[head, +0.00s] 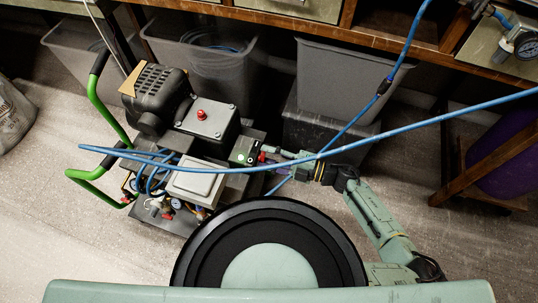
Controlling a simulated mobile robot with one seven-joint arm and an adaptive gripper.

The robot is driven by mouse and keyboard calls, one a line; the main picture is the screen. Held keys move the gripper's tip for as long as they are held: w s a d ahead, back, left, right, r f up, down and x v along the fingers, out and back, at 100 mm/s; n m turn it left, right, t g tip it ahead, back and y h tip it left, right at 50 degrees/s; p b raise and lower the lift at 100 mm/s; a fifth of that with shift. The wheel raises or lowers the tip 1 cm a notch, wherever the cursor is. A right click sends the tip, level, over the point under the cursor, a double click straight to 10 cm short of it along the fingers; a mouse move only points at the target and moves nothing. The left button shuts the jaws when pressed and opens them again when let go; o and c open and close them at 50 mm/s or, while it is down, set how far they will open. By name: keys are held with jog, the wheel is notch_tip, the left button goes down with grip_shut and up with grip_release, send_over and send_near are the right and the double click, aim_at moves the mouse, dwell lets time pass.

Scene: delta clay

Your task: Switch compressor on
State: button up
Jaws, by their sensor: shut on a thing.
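The compressor (212,180) stands on the floor at left of centre, with green handles (95,100) and a black motor (157,92). A grey box on it carries a red knob (201,114) on top. A small dark box with a green label (243,152) sits at its right end, with a small red switch part (262,157) on its right side. My gripper (268,157) reaches in from the right and is shut on this red part. The fingertips are small in view, and the switch's position cannot be told.
A blue hose (430,117) crosses above my arm and coils over the compressor. Grey bins (345,80) stand behind, under a wooden bench (350,35). Gauges and valves (160,205) sit at the compressor's front. A purple round object (505,160) is at right. Floor is open at lower left.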

jog(key=shift+w+d+f+m+p, duration=0.1)
jog(key=shift+m+p, duration=0.1)
jog(key=shift+m, duration=0.75)
jog(key=shift+w+m+p, duration=0.1)
jog(key=shift+m+p, duration=0.1)
jog(key=shift+m, duration=0.75)
jog(key=o, duration=1.2)
jog(key=shift+c, duration=0.2)
jog(key=v, duration=1.2)
